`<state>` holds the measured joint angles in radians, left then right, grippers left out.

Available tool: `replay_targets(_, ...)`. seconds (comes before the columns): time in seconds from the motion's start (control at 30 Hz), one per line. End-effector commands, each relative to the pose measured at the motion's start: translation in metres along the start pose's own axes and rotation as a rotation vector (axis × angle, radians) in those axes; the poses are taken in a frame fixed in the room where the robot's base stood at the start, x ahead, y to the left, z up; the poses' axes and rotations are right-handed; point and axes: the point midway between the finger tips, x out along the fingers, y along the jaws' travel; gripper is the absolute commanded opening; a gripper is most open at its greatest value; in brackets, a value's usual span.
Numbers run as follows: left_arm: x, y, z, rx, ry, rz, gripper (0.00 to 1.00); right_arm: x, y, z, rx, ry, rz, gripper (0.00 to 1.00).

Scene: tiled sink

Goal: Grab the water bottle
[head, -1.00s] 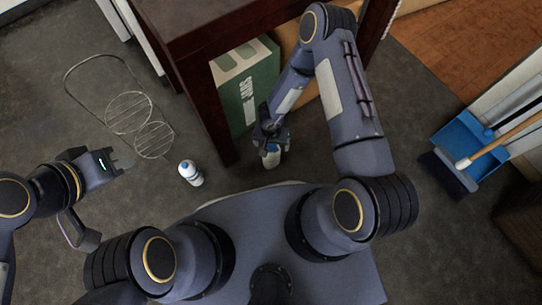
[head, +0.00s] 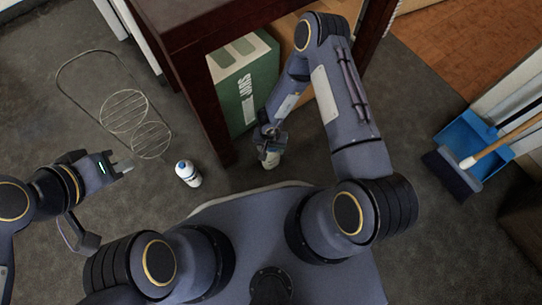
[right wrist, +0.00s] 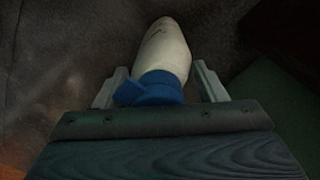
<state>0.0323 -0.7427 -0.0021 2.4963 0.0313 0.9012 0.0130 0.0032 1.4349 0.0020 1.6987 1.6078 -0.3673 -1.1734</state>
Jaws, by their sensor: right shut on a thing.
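A white water bottle with a blue cap (right wrist: 163,52) is between the two fingers of my right gripper (right wrist: 160,82) in the right wrist view. The fingers are shut on it near the cap. In the head view the right gripper (head: 268,146) is low beside the dark table leg, and the bottle's pale lower part (head: 271,161) shows below it.
A dark wooden table (head: 207,100) stands at the top, with a green box (head: 245,90) under it. A wire rack (head: 126,110) lies on the floor at left. A blue dustpan (head: 473,140) and a brush (head: 452,172) are at right.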

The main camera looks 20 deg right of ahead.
Motion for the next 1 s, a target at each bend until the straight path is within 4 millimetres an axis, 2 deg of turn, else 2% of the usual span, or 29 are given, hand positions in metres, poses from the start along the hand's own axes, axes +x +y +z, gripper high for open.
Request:
replay_targets(0.03, 0.0, 0.0, 0.0, 0.0, 0.0, 0.0, 0.0, 0.0, 0.0, 0.0, 0.0, 0.0, 0.001, 0.23)
replay_targets(0.2, 0.0, 0.0, 0.0, 0.0, 0.0, 0.0, 0.0, 0.0, 0.0, 0.0, 0.0, 0.0, 0.001, 0.01)
replay_targets(0.57, -0.002, 0.001, -0.001, 0.0, 0.0, 0.0, 0.0, -0.004, 0.0, 0.0, 0.0, 0.001, 0.0, 0.0)
replay_targets(0.93, -0.016, 0.007, -0.008, 0.0, 0.0, 0.0, 0.0, -0.036, 0.0, -0.001, 0.0, 0.001, -0.001, 0.0)
replay_targets(1.0, -0.018, 0.008, -0.009, 0.0, 0.0, 0.0, 0.0, -0.041, 0.006, 0.003, -0.003, 0.001, 0.001, 0.0)
